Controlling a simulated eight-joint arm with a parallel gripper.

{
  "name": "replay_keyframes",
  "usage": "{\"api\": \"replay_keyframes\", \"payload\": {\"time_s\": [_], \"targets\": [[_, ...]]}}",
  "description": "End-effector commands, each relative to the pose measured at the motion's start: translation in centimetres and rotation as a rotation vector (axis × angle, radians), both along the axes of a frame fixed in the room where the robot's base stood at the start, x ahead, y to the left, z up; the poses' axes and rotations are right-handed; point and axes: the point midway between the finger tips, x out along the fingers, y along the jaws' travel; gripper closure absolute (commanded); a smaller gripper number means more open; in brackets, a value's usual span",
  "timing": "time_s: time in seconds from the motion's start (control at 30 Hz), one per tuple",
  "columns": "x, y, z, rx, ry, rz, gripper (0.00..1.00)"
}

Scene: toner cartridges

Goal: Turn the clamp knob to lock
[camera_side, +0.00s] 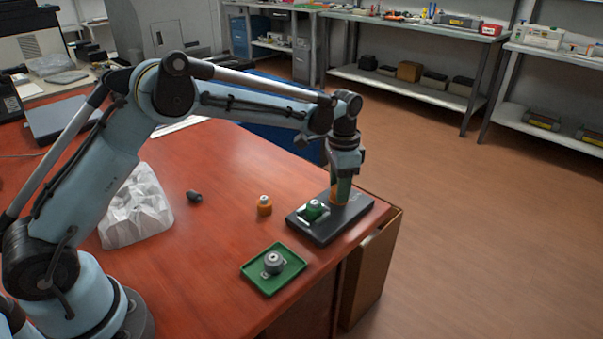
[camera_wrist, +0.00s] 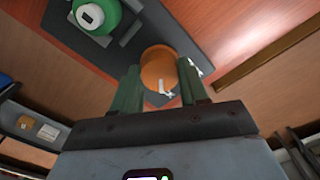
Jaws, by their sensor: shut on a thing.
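The orange clamp knob (camera_wrist: 158,70) stands on the dark base plate (camera_side: 322,232) near the table's right corner. My gripper (camera_wrist: 163,92) points down over the plate, its green fingers on both sides of the knob and shut on it. A white mark shows on the knob beside the fingers. In the side view my gripper (camera_side: 341,190) hides most of the knob. A green cartridge with a white top (camera_side: 314,209) sits on the plate to the left of the knob; it also shows in the wrist view (camera_wrist: 92,15).
A green tray (camera_side: 258,284) holding a grey round part (camera_side: 273,263) lies in front. An orange cylinder (camera_side: 264,205) and a dark small part (camera_side: 194,197) stand on the table. A crumpled white bag (camera_side: 136,208) lies left. The table edge is close right of the plate.

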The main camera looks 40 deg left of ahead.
Motion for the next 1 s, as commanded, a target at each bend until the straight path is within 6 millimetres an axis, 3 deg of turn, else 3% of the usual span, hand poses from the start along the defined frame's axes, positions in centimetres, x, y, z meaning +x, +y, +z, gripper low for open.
{"api": "replay_keyframes", "payload": {"time_s": [0.73,0.77,0.9,1.0], "targets": [[-0.06,0.03,0.10,0.000,0.004,-0.095,0.87],[-0.06,0.03,0.10,0.000,0.004,-0.095,0.55],[-0.05,0.02,0.08,0.001,0.003,-0.095,0.34],[-0.03,0.02,0.05,0.000,0.002,-0.094,0.31]]}}
